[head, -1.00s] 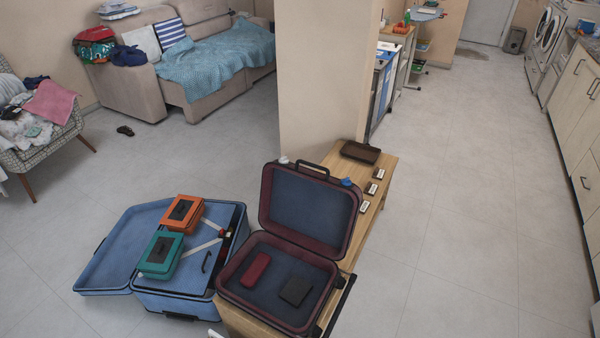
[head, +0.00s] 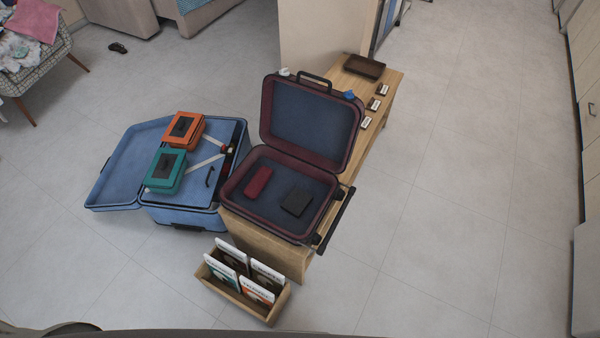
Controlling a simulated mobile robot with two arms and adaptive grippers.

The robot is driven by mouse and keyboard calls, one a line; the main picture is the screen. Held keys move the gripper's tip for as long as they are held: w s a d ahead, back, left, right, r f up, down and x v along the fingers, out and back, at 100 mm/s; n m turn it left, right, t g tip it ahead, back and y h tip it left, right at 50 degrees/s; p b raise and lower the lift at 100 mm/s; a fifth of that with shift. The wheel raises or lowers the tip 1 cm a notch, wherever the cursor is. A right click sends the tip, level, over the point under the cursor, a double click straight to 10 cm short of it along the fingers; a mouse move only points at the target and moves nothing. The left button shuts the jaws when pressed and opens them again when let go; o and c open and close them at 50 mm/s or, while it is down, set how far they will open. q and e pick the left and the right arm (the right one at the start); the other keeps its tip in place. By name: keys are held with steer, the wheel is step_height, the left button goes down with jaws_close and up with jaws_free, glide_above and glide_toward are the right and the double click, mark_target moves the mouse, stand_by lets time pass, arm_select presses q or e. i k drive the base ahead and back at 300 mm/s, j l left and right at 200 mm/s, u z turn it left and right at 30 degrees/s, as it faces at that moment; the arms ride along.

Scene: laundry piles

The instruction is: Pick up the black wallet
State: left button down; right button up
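The black wallet (head: 297,202) is a small dark square lying flat in the base of the open maroon suitcase (head: 338,216), toward its right side. A red case (head: 258,182) lies to the left of it in the same suitcase. The suitcase stands on a wooden bench with its lid up. Neither of my grippers shows in the head view.
An open blue suitcase (head: 107,196) on the floor at left holds an orange box (head: 182,132) and a teal box (head: 165,171). A wooden box (head: 270,317) with several cards stands on the floor in front of the bench (head: 262,252). A brown tray (head: 363,67) sits at the bench's far end. The floor at right is clear.

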mark_target(298, 201)
steer(key=k+l+u, duration=0.1)
steer(key=u, duration=0.25)
steer(key=k+l+u, duration=0.1)
steer(key=l+u, duration=0.3)
steer(key=k+u, duration=0.1)
steer(key=u, duration=0.25)
